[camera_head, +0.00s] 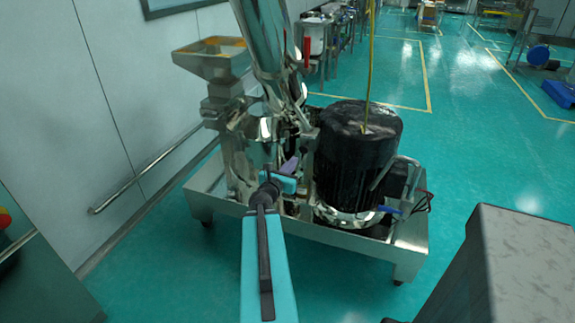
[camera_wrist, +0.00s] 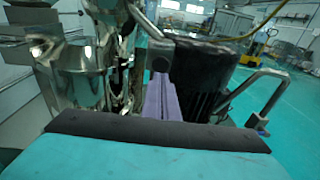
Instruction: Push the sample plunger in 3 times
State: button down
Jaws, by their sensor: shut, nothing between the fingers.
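The machine's polished steel body (camera_head: 262,45) stands ahead of me on a low steel base frame (camera_head: 370,242). My gripper (camera_head: 291,163) reaches in between the steel parts and the black motor. Its purple fingers are together and empty, and they also show in the wrist view (camera_wrist: 161,82). The fingertips point at a small dark, rounded part (camera_wrist: 161,52) at the left of the motor. I cannot tell whether this is the sample plunger, or whether the fingertips touch it. No other part can be clearly made out as the plunger.
The ribbed black motor (camera_head: 358,150) stands close right of my gripper, with a bent steel handle (camera_head: 398,170) beyond it. A hopper (camera_head: 212,58) is at the left, near the wall rail (camera_head: 145,172). Teal floor (camera_head: 470,130) at the right is open.

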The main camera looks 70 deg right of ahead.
jog(key=shift+a+r+p, duration=0.3)
jog(key=shift+a+p, duration=0.5)
jog(key=shift+p, duration=2.25)
jog(key=shift+a+p, duration=1.2)
jog(key=shift+a, duration=0.05)
jog(key=shift+f, duration=0.1)
jog(key=w+a+f+m+g+y, duration=0.1)
jog(key=w+a+f+m+y, duration=0.25)
jog(key=a+f, duration=0.6)
jog(key=w+a+f+m+y+b, duration=0.15)
jog(key=a+f+m, duration=0.25)
jog(key=a+f, duration=0.5)
jog(key=w+a+f+m+g+y+p, duration=0.1)
jog(key=w+a+f+m+y, duration=0.25)
jog(key=a+f, duration=0.55)
jog(key=s+a+f+m+g+y, duration=0.1)
jog(key=s+a+f+m+y, duration=0.1)
jog(key=a, duration=1)
jog(key=s+a+f+m+g+y, duration=0.1)
jog(key=s+a+f+m+y, duration=0.1)
jog(key=a, duration=1)
jog(key=s+a+f+m+g+y+b, duration=0.1)
jog(key=s+a+f+m+y, duration=0.2)
jog(key=a, duration=0.9)
jog(key=s+f+y, duration=0.1)
jog(key=s+f, duration=0.1)
jog(key=s, duration=0.1)
jog(key=shift+a+g+y, duration=0.3)
jog(key=shift+g+y, duration=0.05)
jog(key=shift+g, duration=0.05)
